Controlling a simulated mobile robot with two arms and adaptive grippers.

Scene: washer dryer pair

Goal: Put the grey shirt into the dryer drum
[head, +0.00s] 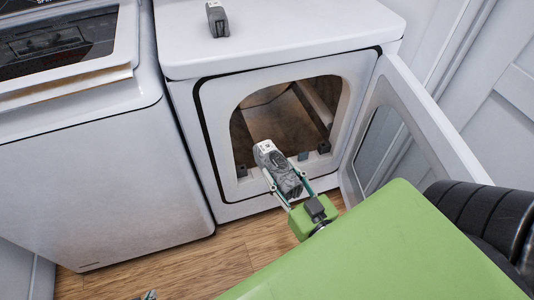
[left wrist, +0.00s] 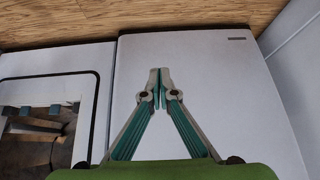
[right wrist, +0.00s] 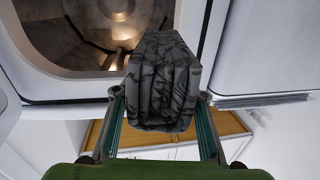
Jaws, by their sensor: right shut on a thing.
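A folded grey shirt (head: 278,166) with a small white label is held at the front of the dryer opening. My right gripper (head: 287,178) is shut on it from both sides; the right wrist view also shows the shirt (right wrist: 163,80) between the fingers. The dryer drum (head: 285,118) is open in front of the shirt, and the shirt's far end overlaps the lower rim in the head view. My left gripper (left wrist: 161,82) is empty, its fingertips together, in front of a white machine front in the left wrist view.
The dryer door (head: 400,125) stands open on the right, close to my right arm. Another small grey folded item (head: 217,19) sits on the dryer top (head: 290,30). A white washer (head: 95,170) stands to the left. Wooden floor (head: 190,262) shows below.

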